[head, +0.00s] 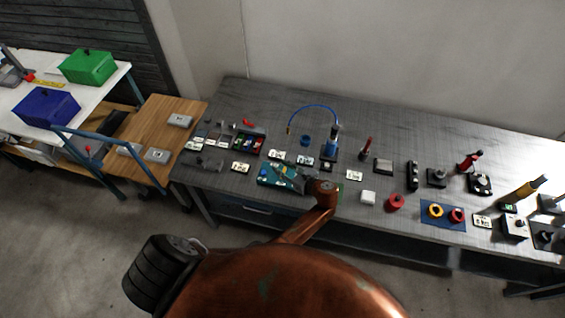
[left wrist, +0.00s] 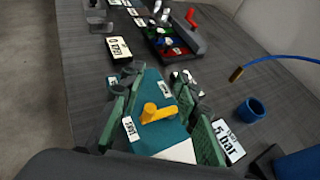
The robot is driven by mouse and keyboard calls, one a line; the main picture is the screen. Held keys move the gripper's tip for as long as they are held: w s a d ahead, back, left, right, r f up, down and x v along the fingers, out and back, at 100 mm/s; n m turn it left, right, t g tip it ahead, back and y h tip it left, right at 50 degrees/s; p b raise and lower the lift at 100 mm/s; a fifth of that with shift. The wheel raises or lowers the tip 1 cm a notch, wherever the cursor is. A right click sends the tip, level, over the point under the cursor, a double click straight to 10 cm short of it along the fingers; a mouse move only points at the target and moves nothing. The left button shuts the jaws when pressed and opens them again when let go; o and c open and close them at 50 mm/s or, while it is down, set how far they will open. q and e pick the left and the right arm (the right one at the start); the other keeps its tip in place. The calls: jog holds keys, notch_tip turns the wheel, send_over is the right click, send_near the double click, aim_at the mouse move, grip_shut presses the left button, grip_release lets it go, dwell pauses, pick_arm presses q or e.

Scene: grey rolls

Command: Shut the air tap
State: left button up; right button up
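The air tap is a yellow lever (left wrist: 157,113) on a teal block (left wrist: 160,138), seen in the left wrist view. The lever's arm points to the right there. A label reading "SHUT" (left wrist: 130,128) lies left of the lever; another small label (left wrist: 165,91), unreadable, lies beyond it. My left gripper (left wrist: 160,90) is open, its green-padded fingers on either side of the lever, with visible gaps. In the head view the teal block (head: 268,174) is partly hidden by my left gripper (head: 296,181). My right gripper is not in view.
A "5 bar" label (left wrist: 228,141) and a blue cup (left wrist: 250,110) sit close on the right in the wrist view. A blue hose (head: 315,106) arches behind. A sectioned tray (head: 245,143) stands beyond. Red rings and small devices fill the bench's right side.

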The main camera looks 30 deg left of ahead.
pick_arm(q)
notch_tip(320, 180, up, 5)
dwell(0.3)
dwell(0.4)
